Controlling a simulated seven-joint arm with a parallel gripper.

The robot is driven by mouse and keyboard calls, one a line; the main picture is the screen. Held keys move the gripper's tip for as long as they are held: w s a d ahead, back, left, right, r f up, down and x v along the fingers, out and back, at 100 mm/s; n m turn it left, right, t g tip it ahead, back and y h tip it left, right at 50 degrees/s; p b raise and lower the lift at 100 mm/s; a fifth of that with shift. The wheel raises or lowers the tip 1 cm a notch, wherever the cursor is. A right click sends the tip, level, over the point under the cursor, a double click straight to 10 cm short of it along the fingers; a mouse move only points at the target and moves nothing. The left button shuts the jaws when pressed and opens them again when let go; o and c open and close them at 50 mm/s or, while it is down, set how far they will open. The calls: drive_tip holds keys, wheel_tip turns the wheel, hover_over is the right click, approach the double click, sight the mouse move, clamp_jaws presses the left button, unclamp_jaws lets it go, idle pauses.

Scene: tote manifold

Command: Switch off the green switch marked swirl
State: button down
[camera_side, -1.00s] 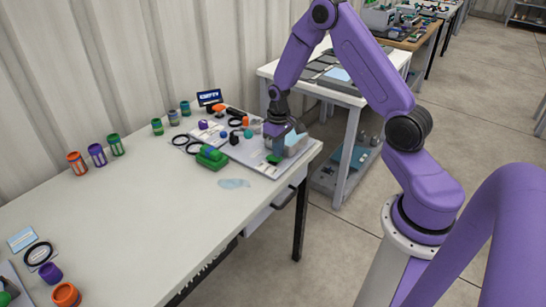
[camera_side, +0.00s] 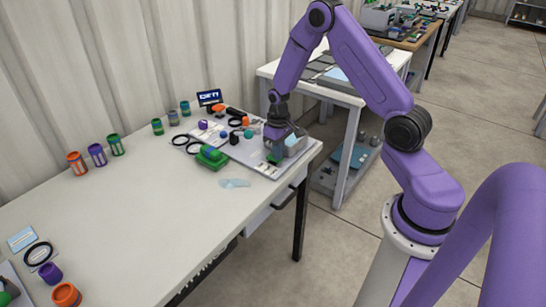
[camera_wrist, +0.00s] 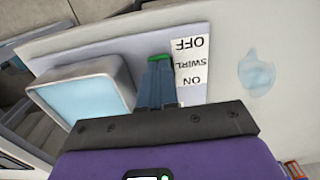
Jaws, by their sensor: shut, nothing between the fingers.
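The green switch (camera_wrist: 160,57) shows in the wrist view as a small green piece right at my fingertips, near the OFF end of its label. The white label (camera_wrist: 191,62) beside it reads OFF, SWIRL and ON, upside down in the picture. My gripper (camera_wrist: 158,68) is shut with nothing between its fingers. Its tips are over or against the switch; contact is unclear, and the fingers hide the part of the slot towards ON. In the side view my gripper (camera_side: 276,154) is low over the board's front right end, partly hiding the green switch (camera_side: 273,159).
A grey box with a pale blue face (camera_wrist: 85,90) stands left of my fingers in the wrist view. The board (camera_side: 248,162) carries several other small fittings. A green block (camera_side: 211,157) sits at its front left.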

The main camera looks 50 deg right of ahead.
drive_tip(key=shift+f, duration=0.2)
drive_tip(key=shift+r, duration=3.55)
